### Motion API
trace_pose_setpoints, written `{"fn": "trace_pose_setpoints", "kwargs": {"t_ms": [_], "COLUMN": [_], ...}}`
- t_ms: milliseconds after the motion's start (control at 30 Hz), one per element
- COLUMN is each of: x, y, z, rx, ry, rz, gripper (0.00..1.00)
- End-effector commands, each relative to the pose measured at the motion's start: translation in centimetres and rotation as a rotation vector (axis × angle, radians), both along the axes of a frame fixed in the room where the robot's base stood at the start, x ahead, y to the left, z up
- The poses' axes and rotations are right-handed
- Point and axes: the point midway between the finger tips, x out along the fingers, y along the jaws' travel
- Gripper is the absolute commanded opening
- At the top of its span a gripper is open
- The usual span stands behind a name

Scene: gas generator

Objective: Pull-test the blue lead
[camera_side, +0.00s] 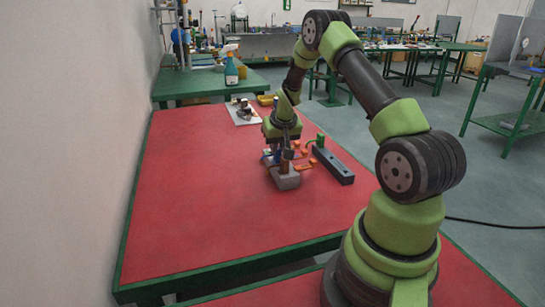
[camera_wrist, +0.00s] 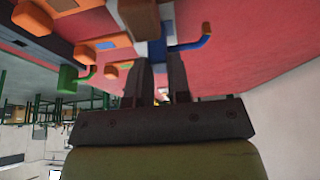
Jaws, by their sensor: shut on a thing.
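The blue lead (camera_wrist: 190,46) shows in the wrist view as a short bent blue piece at my fingertips, its free end curving up to the right. In the side view a bit of blue (camera_side: 267,155) shows just left of my gripper. My gripper (camera_wrist: 157,62) points down at a small grey block (camera_side: 286,180) on the red table and is shut on the blue lead, with a narrow gap between its fingers. A brown piece (camera_wrist: 138,16) stands beyond the fingertips. The exact contact between fingers and lead is partly hidden.
Several orange pieces (camera_wrist: 88,55) and a green hooked lead (camera_wrist: 72,79) lie close by. A dark bar (camera_side: 334,166) lies right of the block. A white sheet with parts (camera_side: 240,118) and a yellow tray (camera_side: 265,100) are farther back. The red table (camera_side: 200,210) is clear at left and front.

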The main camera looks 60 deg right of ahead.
Motion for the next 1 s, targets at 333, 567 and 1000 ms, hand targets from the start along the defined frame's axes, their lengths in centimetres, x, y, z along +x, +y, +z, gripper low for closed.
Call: {"fn": "trace_pose_setpoints", "kwargs": {"t_ms": [333,567,1000], "x": [0.00,0.00,0.01], "y": [0.00,0.00,-0.01], "z": [0.17,0.35,0.71], "rx": [0.000,0.000,-0.001], "ry": [0.000,0.000,-0.001], "rz": [0.000,0.000,0.000], "gripper": [0.00,0.00,0.00]}}
